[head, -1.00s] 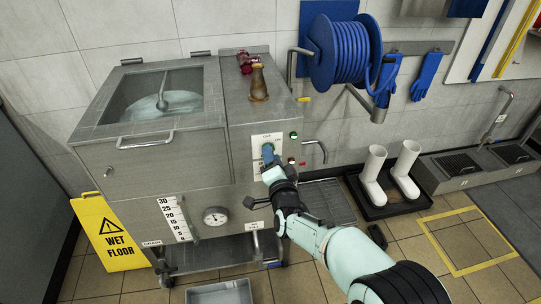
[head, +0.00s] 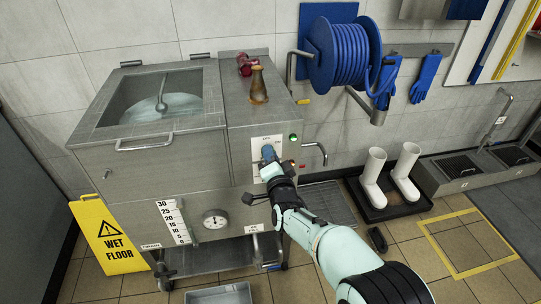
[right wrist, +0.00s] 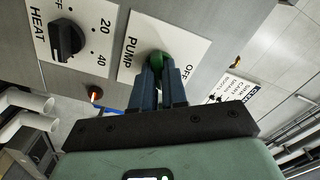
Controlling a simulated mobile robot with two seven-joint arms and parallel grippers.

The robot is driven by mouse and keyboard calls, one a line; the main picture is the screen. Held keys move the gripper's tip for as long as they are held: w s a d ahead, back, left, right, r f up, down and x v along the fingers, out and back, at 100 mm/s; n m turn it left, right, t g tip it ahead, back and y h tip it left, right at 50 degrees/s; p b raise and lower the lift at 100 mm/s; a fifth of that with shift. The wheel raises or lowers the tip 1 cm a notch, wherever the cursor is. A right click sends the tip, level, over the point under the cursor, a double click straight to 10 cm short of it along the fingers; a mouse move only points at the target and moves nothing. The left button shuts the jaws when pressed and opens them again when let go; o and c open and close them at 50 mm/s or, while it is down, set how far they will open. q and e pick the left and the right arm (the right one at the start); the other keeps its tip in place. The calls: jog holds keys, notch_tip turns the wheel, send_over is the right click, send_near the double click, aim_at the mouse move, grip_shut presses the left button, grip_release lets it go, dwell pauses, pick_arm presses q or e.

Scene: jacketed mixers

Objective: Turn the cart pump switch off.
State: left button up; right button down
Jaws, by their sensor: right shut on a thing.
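The pump switch is a green knob (right wrist: 157,60) on a white plate marked PUMP and OFF in the right wrist view. My right gripper (right wrist: 158,78) is shut on this knob, its two dark blue fingers close together around it. In the head view, my right gripper (head: 268,153) reaches the white switch plate (head: 268,140) on the front of the steel mixer cart (head: 240,165), and hides the knob. A green lamp (head: 293,138) shows right of the plate. My left gripper is in neither view.
A black HEAT knob (right wrist: 68,38) and an orange lamp (right wrist: 95,93) are near the pump plate. A brown bottle (head: 259,85) stands on the cart top. A pipe spout (head: 317,148) sticks out at the cart's right. White boots (head: 374,178) stand in a black tray.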

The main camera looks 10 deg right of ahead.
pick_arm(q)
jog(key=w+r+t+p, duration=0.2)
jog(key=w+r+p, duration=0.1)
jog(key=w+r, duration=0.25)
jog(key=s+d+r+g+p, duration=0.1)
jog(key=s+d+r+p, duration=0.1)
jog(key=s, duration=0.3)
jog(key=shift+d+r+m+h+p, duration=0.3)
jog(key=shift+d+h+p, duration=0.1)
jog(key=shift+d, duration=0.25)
pick_arm(e)
jog(key=shift+a+r+n, duration=0.1)
jog(key=shift+n, duration=2.85)
jog(key=shift+a+n, duration=0.1)
jog(key=shift+n, duration=2.85)
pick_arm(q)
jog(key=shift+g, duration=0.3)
pick_arm(e)
jog(key=c, duration=1.2)
grip_release()
jog(key=shift+o, duration=0.2)
